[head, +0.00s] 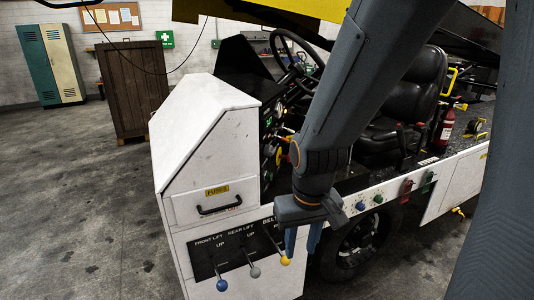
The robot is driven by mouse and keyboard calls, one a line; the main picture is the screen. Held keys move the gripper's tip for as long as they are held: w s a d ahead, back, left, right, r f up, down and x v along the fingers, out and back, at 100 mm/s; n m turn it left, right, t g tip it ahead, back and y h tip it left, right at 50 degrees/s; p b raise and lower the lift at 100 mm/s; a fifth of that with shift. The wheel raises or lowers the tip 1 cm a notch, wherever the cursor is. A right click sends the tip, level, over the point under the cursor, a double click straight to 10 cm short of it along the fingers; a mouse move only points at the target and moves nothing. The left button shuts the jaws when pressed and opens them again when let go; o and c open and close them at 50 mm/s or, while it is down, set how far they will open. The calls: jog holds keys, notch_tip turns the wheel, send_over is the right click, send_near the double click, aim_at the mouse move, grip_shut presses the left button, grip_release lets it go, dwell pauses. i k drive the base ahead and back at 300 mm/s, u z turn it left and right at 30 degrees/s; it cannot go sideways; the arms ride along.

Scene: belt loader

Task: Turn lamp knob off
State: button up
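The lamp knob cannot be singled out. My gripper (303,241) points down beside the loader's front right corner, right of the lever panel and below the dashboard. Its two blue fingers are apart with a gap between them, and I see nothing held.
Levers with blue (222,285), grey (255,272) and yellow (285,261) balls stick out of the front panel. A steering wheel (296,54) and black seat (405,100) stand behind. A fire extinguisher (448,127) is at right. Open floor lies left.

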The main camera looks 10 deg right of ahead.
aim_at(269, 150)
jog(key=u, duration=1.5)
jog(key=k, duration=0.8)
jog(key=z, duration=1.65)
jog(key=i, duration=0.5)
